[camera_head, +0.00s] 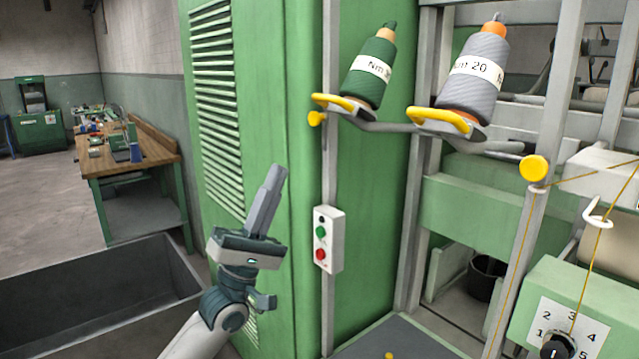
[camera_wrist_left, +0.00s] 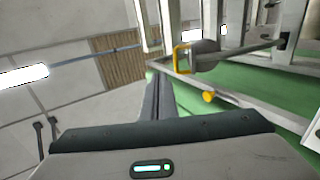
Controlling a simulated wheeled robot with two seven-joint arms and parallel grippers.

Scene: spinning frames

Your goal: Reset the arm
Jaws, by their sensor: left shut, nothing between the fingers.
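My left gripper (camera_head: 268,190) is raised in front of the green machine cabinet (camera_head: 305,120), with its fingers shut together and pointing up. Nothing is between the fingers. The left wrist view also shows the shut fingers of the left gripper (camera_wrist_left: 157,95), with a yellow-handled holder (camera_wrist_left: 190,58) beyond them. A white switch box (camera_head: 328,240) with a green and a red button is to the right of the gripper, apart from it. My right gripper is not in view.
A green bobbin (camera_head: 368,75) and a grey bobbin (camera_head: 474,75) sit on holders on the frame at upper right. A dark open bin (camera_head: 100,290) stands at lower left. A cluttered workbench (camera_head: 150,150) is farther back.

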